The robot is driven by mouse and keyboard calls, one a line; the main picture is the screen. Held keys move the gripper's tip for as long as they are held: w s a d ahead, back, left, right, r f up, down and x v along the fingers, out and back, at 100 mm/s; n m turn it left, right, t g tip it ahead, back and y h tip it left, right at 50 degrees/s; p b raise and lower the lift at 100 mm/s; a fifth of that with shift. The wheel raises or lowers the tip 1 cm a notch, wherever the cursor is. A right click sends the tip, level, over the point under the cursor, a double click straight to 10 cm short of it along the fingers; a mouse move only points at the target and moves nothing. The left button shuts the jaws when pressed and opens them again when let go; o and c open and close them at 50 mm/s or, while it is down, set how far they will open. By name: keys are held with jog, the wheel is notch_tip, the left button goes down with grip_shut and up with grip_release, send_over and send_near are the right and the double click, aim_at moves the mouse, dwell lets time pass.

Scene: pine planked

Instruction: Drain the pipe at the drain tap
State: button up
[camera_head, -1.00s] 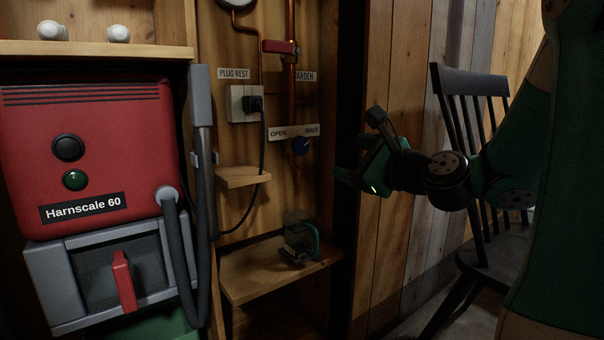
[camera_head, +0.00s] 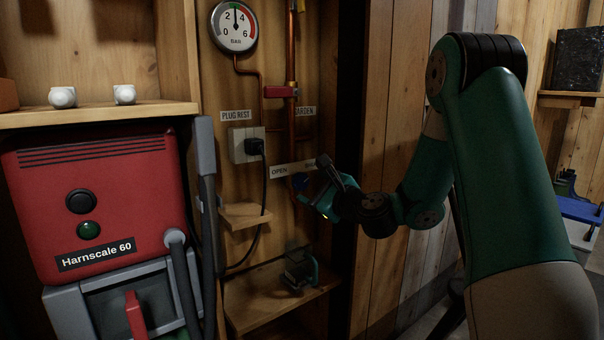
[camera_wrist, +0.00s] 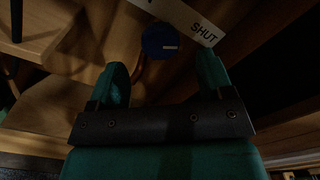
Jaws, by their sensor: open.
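The drain tap is a blue knob (camera_head: 300,182) low on the copper pipe (camera_head: 291,135), under an OPEN/SHUT plate (camera_head: 281,171). My gripper (camera_head: 316,192) is open just in front of the knob and partly hides it and the plate's SHUT end. In the wrist view the knob (camera_wrist: 158,41) lies ahead between my open fingers (camera_wrist: 162,62), apart from them. Its pale mark points right, on the SHUT side. A clear jug (camera_head: 297,268) with a teal handle stands on the low shelf below. A red lever (camera_head: 281,92) sits crosswise on the pipe higher up.
A pressure gauge (camera_head: 234,26) reads about 3 bar. A black plug sits in the wall socket (camera_head: 247,145), its cable hanging past a small shelf (camera_head: 244,216). The red Harnscale 60 machine (camera_head: 95,200) fills the left. A dark cabinet edge stands right of the tap.

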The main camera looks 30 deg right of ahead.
aim_at(302, 182)
jog(key=shift+w+p, duration=0.35)
jog(key=shift+w, duration=2.45)
jog(key=c, duration=0.9)
